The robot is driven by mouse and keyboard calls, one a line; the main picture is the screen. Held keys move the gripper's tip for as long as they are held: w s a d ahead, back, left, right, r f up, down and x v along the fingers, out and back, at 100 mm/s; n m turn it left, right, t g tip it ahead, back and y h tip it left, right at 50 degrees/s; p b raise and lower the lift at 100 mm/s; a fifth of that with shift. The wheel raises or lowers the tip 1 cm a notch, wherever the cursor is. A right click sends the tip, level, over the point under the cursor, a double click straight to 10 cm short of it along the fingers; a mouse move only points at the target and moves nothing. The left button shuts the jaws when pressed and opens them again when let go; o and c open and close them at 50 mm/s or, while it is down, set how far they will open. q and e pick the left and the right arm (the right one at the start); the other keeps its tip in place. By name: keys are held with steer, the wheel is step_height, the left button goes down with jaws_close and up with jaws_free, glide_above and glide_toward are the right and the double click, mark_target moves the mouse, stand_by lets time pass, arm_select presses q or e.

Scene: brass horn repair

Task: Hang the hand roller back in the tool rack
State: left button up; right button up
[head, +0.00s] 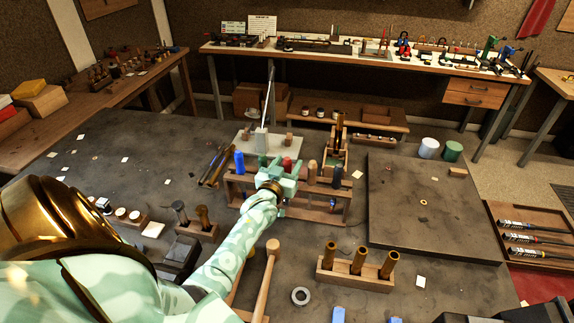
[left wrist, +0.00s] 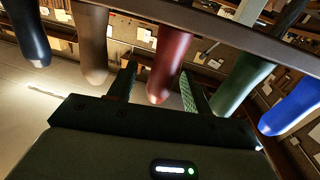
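The wooden tool rack (head: 318,215) stands mid-bench and holds a row of upright handles: blue (head: 239,160), green, red (head: 287,163), brown (head: 312,169) and dark blue (head: 337,175). I cannot tell which tool, if any, is the hand roller; only handles show clearly. My left gripper (head: 277,174) is at the rack's near side, by the red handle. In the left wrist view the fingers (left wrist: 160,88) are apart, one on each side of the red handle (left wrist: 170,60), with gaps beside it. The green (left wrist: 240,82) and brown (left wrist: 93,45) handles flank them.
A grey block with a tall thin rod (head: 267,97) stands behind the rack. A block with brass tubes (head: 345,274), a mallet (head: 266,275) and a grey ring (head: 301,296) lie in front. A raised dark board (head: 440,225) to the right is mostly clear.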

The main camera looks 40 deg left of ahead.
arm_select(q)
steer(key=v, duration=1.6)
steer(key=shift+p, duration=0.35)
steer(key=shift+s, duration=0.2)
